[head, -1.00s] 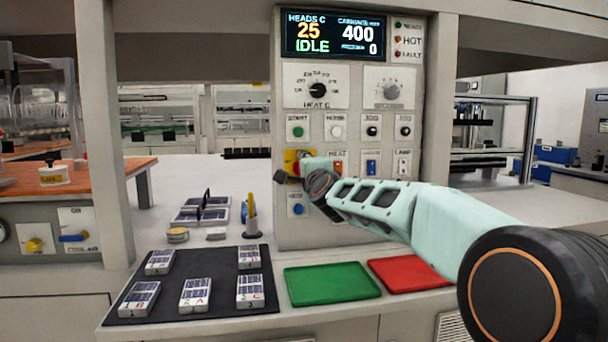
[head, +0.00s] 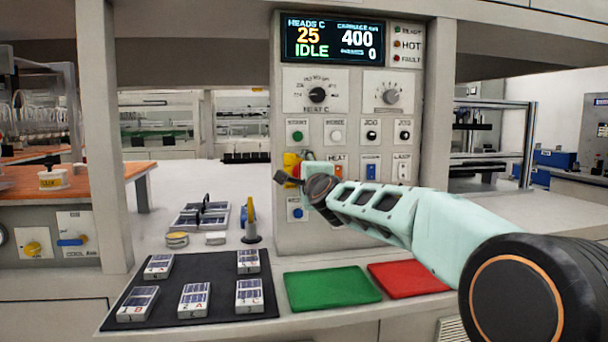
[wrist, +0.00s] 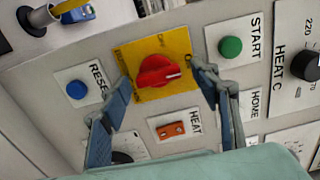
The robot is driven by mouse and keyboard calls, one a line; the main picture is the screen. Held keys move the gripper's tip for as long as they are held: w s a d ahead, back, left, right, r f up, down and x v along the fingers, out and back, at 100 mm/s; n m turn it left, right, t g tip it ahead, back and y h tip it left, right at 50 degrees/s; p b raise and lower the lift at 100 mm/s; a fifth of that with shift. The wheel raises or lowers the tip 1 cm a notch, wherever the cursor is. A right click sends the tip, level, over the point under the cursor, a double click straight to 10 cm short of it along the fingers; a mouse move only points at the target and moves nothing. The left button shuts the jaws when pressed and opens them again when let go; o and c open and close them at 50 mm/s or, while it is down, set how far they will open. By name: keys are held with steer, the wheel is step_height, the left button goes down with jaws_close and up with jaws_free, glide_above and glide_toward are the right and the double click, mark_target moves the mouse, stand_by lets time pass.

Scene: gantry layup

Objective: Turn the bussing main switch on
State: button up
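The main switch is a red rotary knob (wrist: 158,71) on a yellow plate (wrist: 176,42) on the control panel. A white mark on the knob points right in the wrist view; the lettering around it is too small to read surely. In the head view the yellow plate (head: 291,160) is partly hidden by my gripper (head: 290,176). In the wrist view my gripper (wrist: 161,73) is open, one finger on each side of the knob, with gaps showing between fingers and knob. How far the fingertips are from the panel is hard to tell.
Around the switch are a green START button (wrist: 230,47), a blue RESET button (wrist: 77,90), an orange HEAT rocker (wrist: 171,130) and a black dial (wrist: 305,66). The display (head: 333,41) reads IDLE. A green tray (head: 331,288) and red tray (head: 408,279) lie below.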

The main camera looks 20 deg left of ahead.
steer(key=v, duration=1.2)
stand_by(0.5)
